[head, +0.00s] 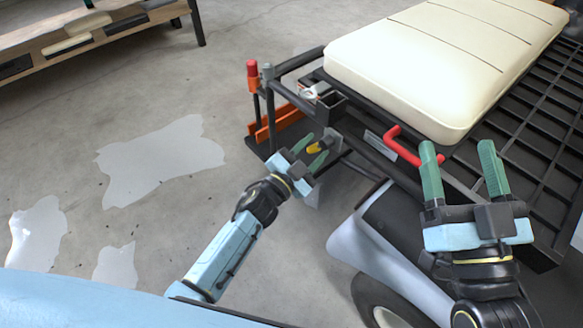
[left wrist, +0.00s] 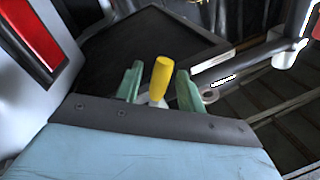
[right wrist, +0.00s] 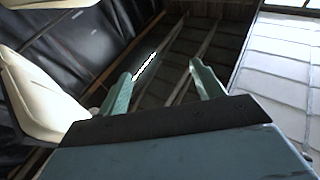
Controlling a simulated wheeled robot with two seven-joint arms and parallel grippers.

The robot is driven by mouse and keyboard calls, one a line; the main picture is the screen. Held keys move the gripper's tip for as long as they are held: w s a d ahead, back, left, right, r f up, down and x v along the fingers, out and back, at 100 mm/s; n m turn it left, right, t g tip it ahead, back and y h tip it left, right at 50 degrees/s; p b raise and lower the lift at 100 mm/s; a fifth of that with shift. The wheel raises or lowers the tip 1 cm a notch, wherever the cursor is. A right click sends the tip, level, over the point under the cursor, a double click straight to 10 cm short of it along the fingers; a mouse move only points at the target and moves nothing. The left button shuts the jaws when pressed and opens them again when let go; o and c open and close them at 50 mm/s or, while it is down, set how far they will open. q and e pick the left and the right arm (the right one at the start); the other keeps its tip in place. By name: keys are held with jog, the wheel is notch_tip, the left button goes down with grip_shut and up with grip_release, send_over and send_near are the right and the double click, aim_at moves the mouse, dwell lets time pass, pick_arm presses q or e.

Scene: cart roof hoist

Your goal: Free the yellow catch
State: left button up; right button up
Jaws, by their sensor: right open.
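The yellow catch (head: 314,148) is a short yellow handle at the near left corner of the cart's dark frame. In the left wrist view the yellow catch (left wrist: 162,78) stands up on a pale base between my left fingers, with a gap on each side. My left gripper (head: 311,153) is open around it; it also shows in the left wrist view (left wrist: 160,88). My right gripper (head: 459,153) is open and empty over the cart's side, right of the red handle (head: 403,148). It also shows in the right wrist view (right wrist: 160,80).
A cream cushion (head: 435,70) lies on the cart's slatted deck (head: 540,110). Red-topped and grey-topped levers (head: 252,70) stand at the cart's left end, near an orange bracket (head: 272,125). A wheel (head: 390,305) is below. A wooden bench (head: 60,50) stands back left; floor between is open.

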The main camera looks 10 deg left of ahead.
pick_arm(q)
jog(key=p+v, duration=0.2)
jog(key=v, duration=0.3)
jog(key=shift+s+a, duration=0.1)
jog(key=shift+s, duration=0.25)
pick_arm(e)
jog(key=d+f+g+h, duration=0.1)
jog(key=f+g, duration=0.2)
jog(key=f, duration=0.1)
jog(key=s+d+f+g+h+p, duration=0.1)
jog(key=f+g, duration=0.2)
jog(key=f, duration=0.2)
jog(key=d+f+g+h, duration=0.1)
jog(key=f+g, duration=0.2)
jog(key=f, duration=0.1)
jog(key=shift+s+f, duration=0.15)
jog(key=shift+s, duration=0.2)
pick_arm(q)
send_near(312, 151)
jog(key=shift+p+v, duration=0.3)
jog(key=shift+v, duration=0.9)
pick_arm(e)
jog(key=shift+s+d+f+g+h, duration=0.2)
jog(key=shift+s+f+g+h, duration=0.15)
jog(key=shift+f+g, duration=0.25)
pick_arm(q)
jog(key=shift+f, duration=0.15)
jog(key=shift+c, duration=0.3)
